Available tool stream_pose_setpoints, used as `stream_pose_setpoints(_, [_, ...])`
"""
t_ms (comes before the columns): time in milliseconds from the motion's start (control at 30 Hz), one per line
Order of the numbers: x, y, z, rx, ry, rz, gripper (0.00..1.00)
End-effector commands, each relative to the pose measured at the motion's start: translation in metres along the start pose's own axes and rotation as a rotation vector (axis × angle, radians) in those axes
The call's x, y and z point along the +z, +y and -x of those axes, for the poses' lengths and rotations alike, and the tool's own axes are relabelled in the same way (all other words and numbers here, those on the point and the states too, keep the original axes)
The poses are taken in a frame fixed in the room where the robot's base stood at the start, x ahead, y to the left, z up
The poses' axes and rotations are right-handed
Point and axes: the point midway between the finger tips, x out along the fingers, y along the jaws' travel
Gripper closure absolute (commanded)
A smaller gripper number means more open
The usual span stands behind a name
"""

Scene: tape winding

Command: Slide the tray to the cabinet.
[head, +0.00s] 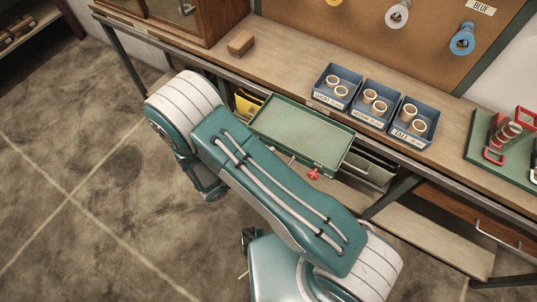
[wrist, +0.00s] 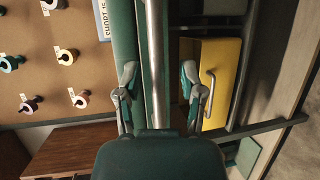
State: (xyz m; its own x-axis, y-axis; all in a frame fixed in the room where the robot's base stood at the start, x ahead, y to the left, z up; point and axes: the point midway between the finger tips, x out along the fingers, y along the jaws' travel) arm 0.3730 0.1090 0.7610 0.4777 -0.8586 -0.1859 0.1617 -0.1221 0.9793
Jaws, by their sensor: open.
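The shallow green tray (head: 305,131) is at the front edge of the workbench, right of the cabinet (head: 200,20). The cabinet is wooden and stands on the bench at the upper left. In the wrist view my gripper (wrist: 158,95) is open, its two fingers on either side of a silver bar (wrist: 154,60) along a dark green face. That face looks like the tray's front. I cannot tell if the fingers touch it. The cabinet's brown wood shows at lower left there (wrist: 70,150).
Three blue bins (head: 370,104) with tan rolls stand right of the tray. A small brown block (head: 241,43) lies on the bench near the cabinet. A yellow drawer (wrist: 218,80) with a handle is below. Spools hang on the board (head: 340,30). A red knob (head: 313,174) is near the tray's front.

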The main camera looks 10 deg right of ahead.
Motion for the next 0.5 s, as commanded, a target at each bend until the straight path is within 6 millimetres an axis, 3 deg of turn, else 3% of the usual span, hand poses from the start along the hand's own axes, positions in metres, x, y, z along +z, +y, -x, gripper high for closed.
stream_pose_setpoints(267, [0.0001, 0.0, -0.0019, 0.0, 0.001, 0.001, 0.49])
stream_pose_setpoints(367, [-0.0001, -0.0001, -0.0014, 0.001, 0.0, 0.001, 0.94])
stream_pose_setpoints(400, [-0.0002, -0.0001, -0.0013, 0.001, 0.0, 0.001, 1.0])
stream_pose_setpoints(500, [-0.0003, -0.0004, -0.0012, 0.0, 0.0, 0.002, 1.0])
